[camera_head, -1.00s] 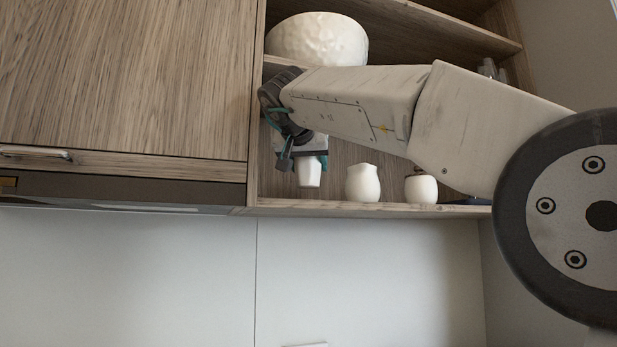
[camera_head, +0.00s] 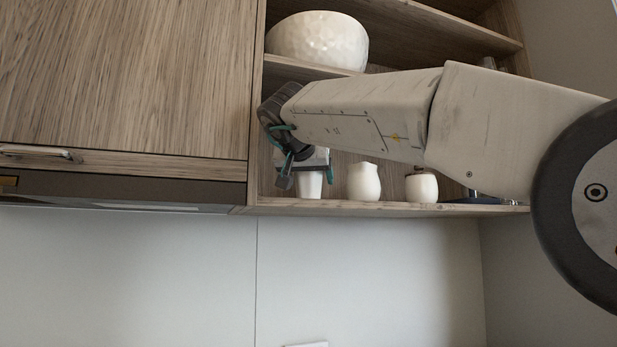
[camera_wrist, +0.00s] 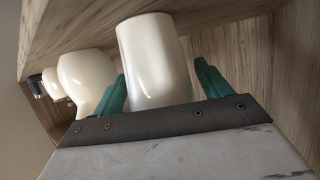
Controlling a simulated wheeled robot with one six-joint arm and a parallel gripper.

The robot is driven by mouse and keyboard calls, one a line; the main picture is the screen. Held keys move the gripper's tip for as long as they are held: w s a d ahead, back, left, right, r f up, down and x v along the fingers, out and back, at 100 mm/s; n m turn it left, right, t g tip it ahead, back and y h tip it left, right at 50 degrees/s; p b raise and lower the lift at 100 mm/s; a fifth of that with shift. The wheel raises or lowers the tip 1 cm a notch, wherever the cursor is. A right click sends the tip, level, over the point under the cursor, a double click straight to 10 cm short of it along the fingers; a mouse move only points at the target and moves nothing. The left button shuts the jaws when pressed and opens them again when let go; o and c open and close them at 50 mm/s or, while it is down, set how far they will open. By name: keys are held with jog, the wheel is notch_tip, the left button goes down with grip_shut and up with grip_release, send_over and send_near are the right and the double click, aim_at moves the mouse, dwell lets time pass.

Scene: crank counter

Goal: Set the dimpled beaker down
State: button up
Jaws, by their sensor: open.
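The beaker (camera_head: 309,185) is a small white tapered cup that stands on the lower shelf, at the left end of a row of white vessels. Dimples on it cannot be made out. My gripper (camera_head: 309,176) is at the beaker, its fingers open on either side of it. In the wrist view the beaker (camera_wrist: 156,62) stands between the two teal fingertips of my gripper (camera_wrist: 163,85), with a gap visible on at least the right side. The gripper body hides the near end of the beaker there.
A white pitcher (camera_head: 363,182) and a small white jar (camera_head: 421,187) stand to the right on the same shelf (camera_head: 390,209). A large dimpled white bowl (camera_head: 318,41) sits on the shelf above. The wooden cabinet door (camera_head: 125,80) is close on the left.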

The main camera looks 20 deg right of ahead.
jog(key=shift+r, duration=0.15)
jog(key=shift+s+a+r, duration=0.15)
jog(key=shift+s+a, duration=0.05)
jog(key=shift+s, duration=0.1)
jog(key=v, duration=1.1)
jog(key=shift+s+r, duration=0.1)
jog(key=shift+s, duration=0.05)
